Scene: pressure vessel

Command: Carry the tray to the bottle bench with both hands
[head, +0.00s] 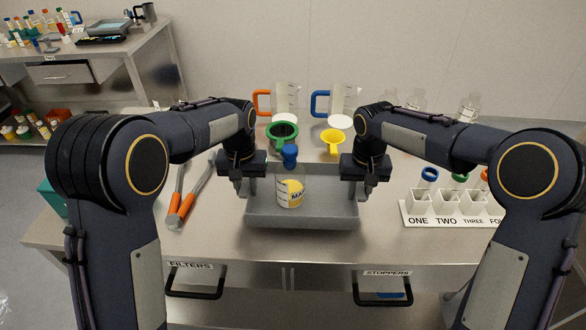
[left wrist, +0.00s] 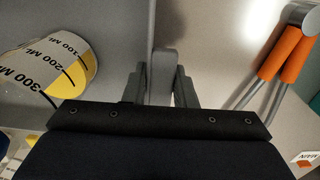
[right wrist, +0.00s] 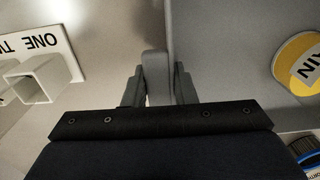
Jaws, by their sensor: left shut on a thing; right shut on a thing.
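The grey tray (head: 302,218) is at the front middle of the steel bench (head: 250,249). I cannot tell whether it rests on the bench or hangs just above it. In it stands a clear graduated vessel with yellow contents (head: 289,194), which also shows in the left wrist view (left wrist: 85,62) and right wrist view (right wrist: 303,65). My left gripper (head: 238,186) is shut on the tray's left side. My right gripper (head: 368,187) is shut on its right side. Both wrist views show the fingers around an upright grey grip at the tray wall.
Orange-handled tongs (head: 182,207) lie left of the tray. A white labelled rack (head: 447,211) stands to its right. Jugs with orange (head: 286,97) and blue (head: 344,100) handles, a yellow funnel (head: 334,138) and glass bottles stand behind. Another bench (head: 90,62) with bottles is at back left.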

